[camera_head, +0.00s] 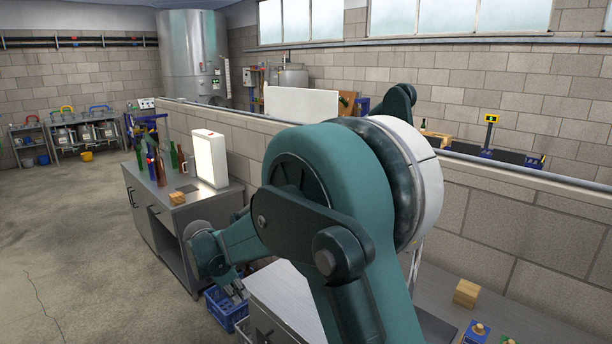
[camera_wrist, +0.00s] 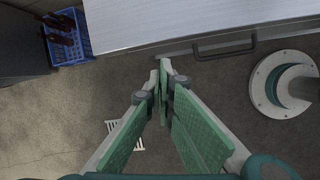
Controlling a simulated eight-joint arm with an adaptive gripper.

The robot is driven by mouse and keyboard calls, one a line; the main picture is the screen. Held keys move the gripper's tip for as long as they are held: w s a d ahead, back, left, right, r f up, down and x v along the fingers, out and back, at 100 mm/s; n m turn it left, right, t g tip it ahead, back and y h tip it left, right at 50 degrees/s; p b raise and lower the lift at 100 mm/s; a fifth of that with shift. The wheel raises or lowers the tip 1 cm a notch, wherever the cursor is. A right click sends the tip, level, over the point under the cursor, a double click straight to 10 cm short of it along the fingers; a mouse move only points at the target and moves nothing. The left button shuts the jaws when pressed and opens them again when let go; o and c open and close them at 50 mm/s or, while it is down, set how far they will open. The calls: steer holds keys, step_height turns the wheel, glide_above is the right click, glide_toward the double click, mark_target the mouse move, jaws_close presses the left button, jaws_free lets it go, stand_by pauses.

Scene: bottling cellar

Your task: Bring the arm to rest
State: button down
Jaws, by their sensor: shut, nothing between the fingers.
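My arm, teal and grey, fills the middle of the head view, bent with its upper part close to the camera. My gripper (camera_wrist: 163,68) shows in the wrist view with its green-padded fingers meeting at the tips and nothing held. In the head view my gripper (camera_head: 238,291) is small and partly seen, low near the blue crate (camera_head: 223,311). In the wrist view the fingertips lie in front of the floor, just below the edge of a metal worktop (camera_wrist: 190,22).
The blue crate (camera_wrist: 83,42) holds brown bottles in the wrist view. A grey bench (camera_head: 160,232) carries bottles (camera_head: 160,170), a white panel (camera_head: 209,158) and a wooden block (camera_head: 177,197). More wooden blocks (camera_head: 466,293) sit at right. A block wall (camera_head: 500,225) runs behind. Open floor lies left.

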steer(key=s+d+r+m+y, duration=0.1)
steer(key=s+d+r+m, duration=0.4)
steer(key=d, duration=0.4)
steer(key=s+d+r+m+t, duration=0.1)
steer(key=s+d+r+m, duration=0.15)
steer(key=d+r, duration=0.5)
steer(key=s+d+r+m+y, duration=0.1)
steer(key=s+d+r+m, duration=0.35)
steer(key=d, duration=0.55)
steer(key=s+d+m+t, duration=0.1)
steer(key=s+d+m, duration=0.5)
steer(key=s+d, duration=0.3)
steer(key=s+d+f+m+t, duration=0.1)
steer(key=s+d+m, duration=0.5)
steer(key=s, duration=0.9)
steer(key=shift+d+f+m+t+y, duration=0.3)
steer(key=shift+d+t, duration=0.2)
steer(key=shift+d, duration=0.9)
